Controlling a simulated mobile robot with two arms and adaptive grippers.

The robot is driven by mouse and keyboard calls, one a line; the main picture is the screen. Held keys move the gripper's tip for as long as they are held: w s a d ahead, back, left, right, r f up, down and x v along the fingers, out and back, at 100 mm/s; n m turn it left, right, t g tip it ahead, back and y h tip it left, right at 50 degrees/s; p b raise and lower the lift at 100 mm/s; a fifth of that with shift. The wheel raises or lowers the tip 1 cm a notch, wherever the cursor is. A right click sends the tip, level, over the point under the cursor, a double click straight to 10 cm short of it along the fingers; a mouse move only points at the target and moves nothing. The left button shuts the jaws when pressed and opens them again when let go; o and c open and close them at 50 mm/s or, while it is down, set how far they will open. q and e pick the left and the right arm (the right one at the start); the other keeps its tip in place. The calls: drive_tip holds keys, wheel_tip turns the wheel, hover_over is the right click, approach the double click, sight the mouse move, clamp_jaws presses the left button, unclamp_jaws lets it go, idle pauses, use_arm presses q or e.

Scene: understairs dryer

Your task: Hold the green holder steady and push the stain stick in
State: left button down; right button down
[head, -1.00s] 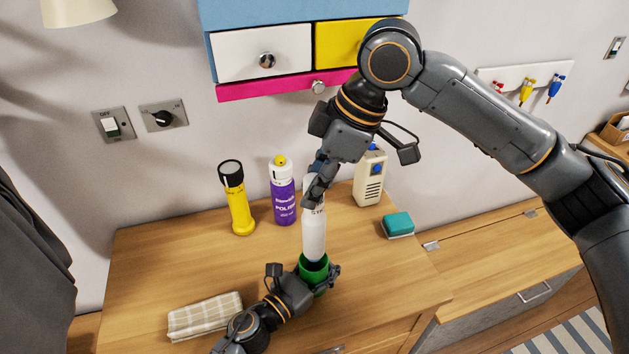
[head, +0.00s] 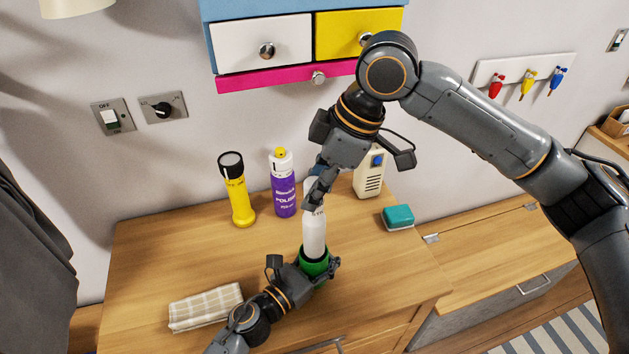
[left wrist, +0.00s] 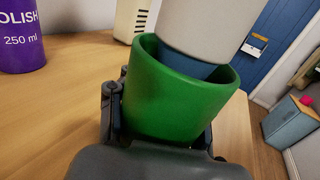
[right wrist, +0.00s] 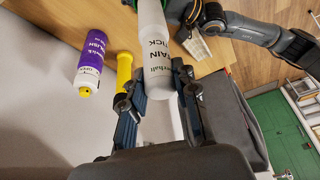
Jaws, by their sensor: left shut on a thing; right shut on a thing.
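The white stain stick (head: 314,231) stands nearly upright with its lower end inside the mouth of the green holder (head: 315,264). In the left wrist view the stick (left wrist: 212,28) and a dark blue lower part show within the rim of the holder (left wrist: 165,95). My left gripper (head: 318,273) is shut around the holder on the wooden top. My right gripper (head: 318,192) is shut on the upper part of the stick, whose lettering shows in the right wrist view (right wrist: 158,50). The stick's bottom end is hidden inside the holder.
A yellow torch (head: 237,190), a purple polish can (head: 284,187) and a cream box-shaped device (head: 369,174) stand behind. A teal sponge (head: 398,217) lies to the right, a folded checked cloth (head: 205,307) to the front left. Drawers (head: 263,50) hang above.

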sight(315, 220)
drive_tip(key=shift+f, duration=4.2)
drive_tip(key=c, duration=0.9)
unclamp_jaws()
drive_tip(key=shift+c, duration=0.2)
drive_tip(key=v, duration=1.2)
use_arm(q)
drive_tip(key=c, duration=0.5)
unclamp_jaws()
